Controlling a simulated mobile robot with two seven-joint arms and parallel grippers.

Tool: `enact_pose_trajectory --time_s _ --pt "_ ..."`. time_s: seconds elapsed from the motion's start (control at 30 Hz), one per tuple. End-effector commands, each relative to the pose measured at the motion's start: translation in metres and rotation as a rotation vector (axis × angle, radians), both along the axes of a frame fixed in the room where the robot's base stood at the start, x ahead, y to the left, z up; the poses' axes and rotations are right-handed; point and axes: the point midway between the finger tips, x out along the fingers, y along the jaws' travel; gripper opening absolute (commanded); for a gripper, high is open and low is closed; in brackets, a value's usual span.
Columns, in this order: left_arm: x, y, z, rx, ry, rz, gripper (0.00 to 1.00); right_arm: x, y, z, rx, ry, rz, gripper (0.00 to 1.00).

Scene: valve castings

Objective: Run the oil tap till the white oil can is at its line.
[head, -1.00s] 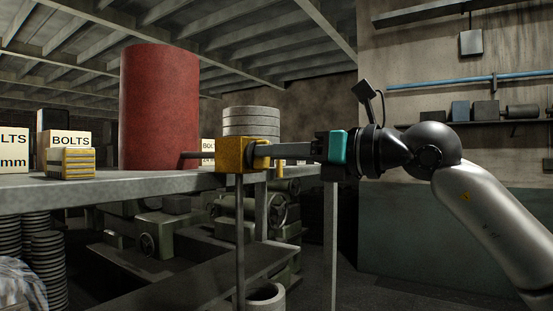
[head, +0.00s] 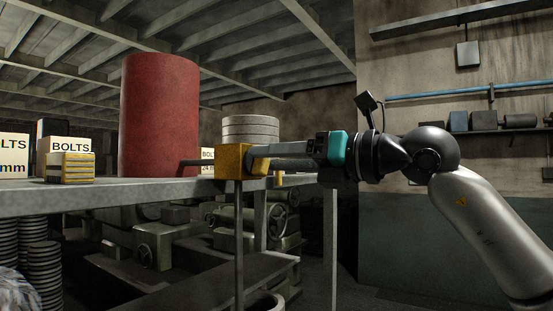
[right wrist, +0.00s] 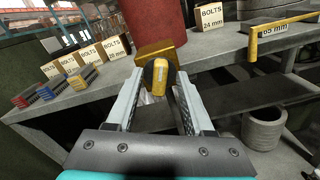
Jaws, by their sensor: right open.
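The oil tap is a yellow block (head: 233,161) at the shelf edge, with a dark pipe running towards the red drum (head: 160,115). In the right wrist view the yellow tap block (right wrist: 160,48) has a rounded yellow lever (right wrist: 156,76) on its near side. My right gripper (right wrist: 160,102) is open, its two fingers spread on either side of the lever; I cannot tell whether they touch it. In the head view the right gripper (head: 262,157) reaches the tap from the right. I cannot make out the white oil can or its line. My left gripper is not in view.
BOLTS boxes (head: 69,147) and a small yellow stack (head: 70,167) stand on the grey shelf (head: 130,190). A yellow bar-like piece (right wrist: 253,42) is at the shelf edge right of the tap. A grey hollow cylinder (right wrist: 262,131) stands below. Dark machinery fills the space underneath.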

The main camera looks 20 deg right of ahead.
Motion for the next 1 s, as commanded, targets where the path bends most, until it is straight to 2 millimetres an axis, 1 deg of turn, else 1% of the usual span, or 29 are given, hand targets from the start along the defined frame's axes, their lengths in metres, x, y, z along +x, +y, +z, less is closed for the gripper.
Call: enact_pose_trajectory --time_s 0.17,0.27,0.37,0.7,0.8,1.0 --pt "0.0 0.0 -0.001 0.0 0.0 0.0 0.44 -0.001 -0.001 0.0 0.0 0.0 -0.001 0.53" --pt "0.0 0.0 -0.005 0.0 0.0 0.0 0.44 -0.006 -0.006 -0.002 -0.001 0.0 -0.002 0.53" --pt "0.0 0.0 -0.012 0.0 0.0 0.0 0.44 -0.018 -0.015 -0.003 -0.002 -0.001 -0.003 0.53" --pt "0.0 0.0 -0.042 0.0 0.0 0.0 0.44 -0.082 -0.065 -0.004 -0.001 0.0 -0.005 0.53" --pt "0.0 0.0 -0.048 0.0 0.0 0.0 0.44 -0.097 -0.077 -0.003 0.0 0.0 -0.004 0.53" --pt "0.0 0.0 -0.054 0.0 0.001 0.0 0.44 -0.116 -0.091 -0.002 0.0 0.001 -0.002 0.53"
